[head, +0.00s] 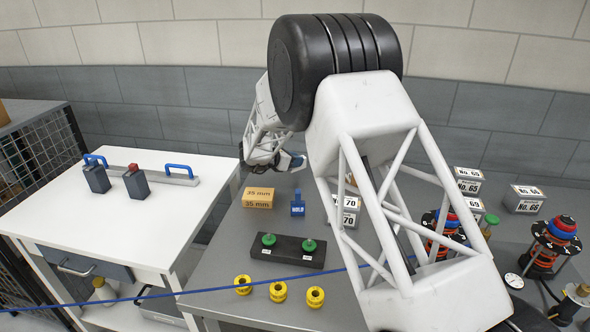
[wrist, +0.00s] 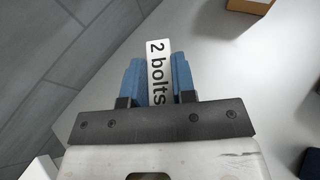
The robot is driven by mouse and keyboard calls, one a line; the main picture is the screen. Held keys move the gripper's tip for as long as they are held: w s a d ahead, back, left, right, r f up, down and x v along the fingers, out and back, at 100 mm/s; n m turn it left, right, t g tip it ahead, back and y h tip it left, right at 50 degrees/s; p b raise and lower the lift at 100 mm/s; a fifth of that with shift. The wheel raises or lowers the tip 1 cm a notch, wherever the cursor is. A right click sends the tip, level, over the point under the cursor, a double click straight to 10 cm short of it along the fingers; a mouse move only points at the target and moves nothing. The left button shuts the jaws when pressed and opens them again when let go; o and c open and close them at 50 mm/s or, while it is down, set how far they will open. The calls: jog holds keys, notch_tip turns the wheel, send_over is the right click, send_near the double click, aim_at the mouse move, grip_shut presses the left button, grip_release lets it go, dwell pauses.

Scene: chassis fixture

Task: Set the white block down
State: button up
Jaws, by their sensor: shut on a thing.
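My gripper (wrist: 158,76) has blue fingers and is shut on the white block (wrist: 156,62). The block stands up between the fingers in the wrist view, and its face reads "2 bolts". In the head view my gripper (head: 291,163) is near the back of the grey table (head: 215,222), behind the yellow-orange 35 mm box. I cannot make out the block clearly there. Its height above the table is hard to tell.
The 35 mm box (head: 258,198), a blue block (head: 298,204) and a black fixture (head: 287,251) with green knobs are on the grey table. Several yellow spools (head: 279,291) line its front. A white bench (head: 100,223) stands at left. Boxes (head: 524,200) are at right.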

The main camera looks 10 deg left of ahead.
aim_at(295, 169)
jog(key=shift+f, duration=0.1)
jog(key=shift+f, duration=1.75)
jog(key=shift+f, duration=0.15)
jog(key=o, duration=0.9)
jog(key=shift+r, duration=0.2)
jog(key=v, duration=1.2)
